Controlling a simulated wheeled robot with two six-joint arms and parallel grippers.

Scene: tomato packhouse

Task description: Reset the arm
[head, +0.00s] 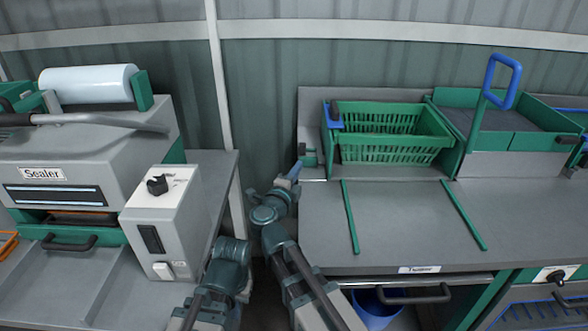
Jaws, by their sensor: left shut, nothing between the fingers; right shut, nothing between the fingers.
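My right arm reaches up from the bottom centre. Its gripper (294,171) is shut and empty, its tip pointing up and away beside the left edge of the Twister bench. My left arm (230,258) is folded low in the gap between the sealer and the bench. I see its rounded joint and links, but cannot make out its gripper's fingers.
The sealer (75,143) with a film roll (88,84) and a grey-white box (161,220) stand at left. The Twister bench (400,225) carries two green rails and a green crate (392,135) behind. A blue bin (376,310) sits below.

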